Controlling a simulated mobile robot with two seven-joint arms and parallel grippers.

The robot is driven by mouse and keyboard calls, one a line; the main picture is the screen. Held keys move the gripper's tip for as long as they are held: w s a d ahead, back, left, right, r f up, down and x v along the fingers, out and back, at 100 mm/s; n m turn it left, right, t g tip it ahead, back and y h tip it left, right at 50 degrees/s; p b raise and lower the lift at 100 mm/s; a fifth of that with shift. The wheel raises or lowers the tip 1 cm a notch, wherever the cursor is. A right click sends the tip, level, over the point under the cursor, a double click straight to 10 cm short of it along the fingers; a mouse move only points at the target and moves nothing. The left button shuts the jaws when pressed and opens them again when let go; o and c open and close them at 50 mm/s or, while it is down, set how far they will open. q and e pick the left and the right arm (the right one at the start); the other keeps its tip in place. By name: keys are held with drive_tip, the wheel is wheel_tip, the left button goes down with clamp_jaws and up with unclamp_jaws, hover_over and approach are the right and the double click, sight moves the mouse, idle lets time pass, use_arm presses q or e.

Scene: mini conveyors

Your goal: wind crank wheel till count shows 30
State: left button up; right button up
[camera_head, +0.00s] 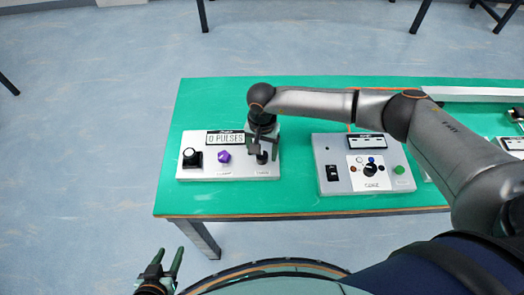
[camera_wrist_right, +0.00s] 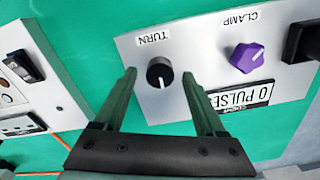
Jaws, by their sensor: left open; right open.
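The control box (camera_head: 213,171) stands near the table's left end. Its display (camera_head: 225,139) reads "0 PULSES". A black round knob with a white pointer line, labelled TURN (camera_wrist_right: 159,73), is at the box's right in the head view (camera_head: 262,158). A purple knob labelled CLAMP (camera_head: 224,156) sits in the middle. My right gripper (camera_wrist_right: 158,80) is open; its fingers lie on either side of the TURN knob in the picture. Contact cannot be told. My left gripper (camera_head: 169,252) is open and empty, off the table's front edge. No separate crank wheel is visible.
A black control (camera_head: 192,157) is at the box's left. A grey panel (camera_head: 335,181) with switch, dial and green button stands to the right, under my right arm. The green table (camera_head: 205,100) is bare behind the left box.

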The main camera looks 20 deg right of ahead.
drive_tip(key=shift+f, duration=0.6)
clamp_jaws()
